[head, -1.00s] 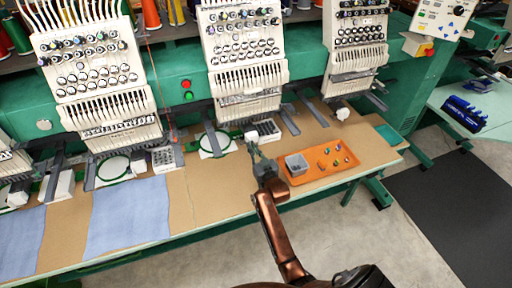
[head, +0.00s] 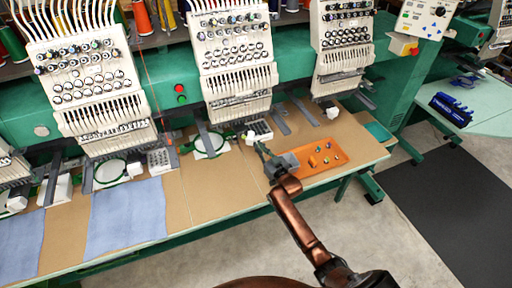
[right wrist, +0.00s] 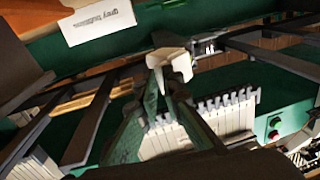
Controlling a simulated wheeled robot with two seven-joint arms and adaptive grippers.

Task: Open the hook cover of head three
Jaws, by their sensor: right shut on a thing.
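Head three appears to be the white embroidery head (head: 238,60) in the middle of the head view. A small white block (head: 250,137), which looks like its hook cover, is below it at the table's back. My right gripper (head: 259,147) reaches up to this block from the front. In the right wrist view the green fingers (right wrist: 165,78) come together on a pale piece (right wrist: 172,60), shut on it. Whether the cover is swung open cannot be told; the fingers hide part of it. My left gripper is not in view.
Green hoops (head: 211,142) and dark arms stand along the table's back. Blue cloth (head: 125,215) lies left. The brown table top (head: 210,190) between is clear.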

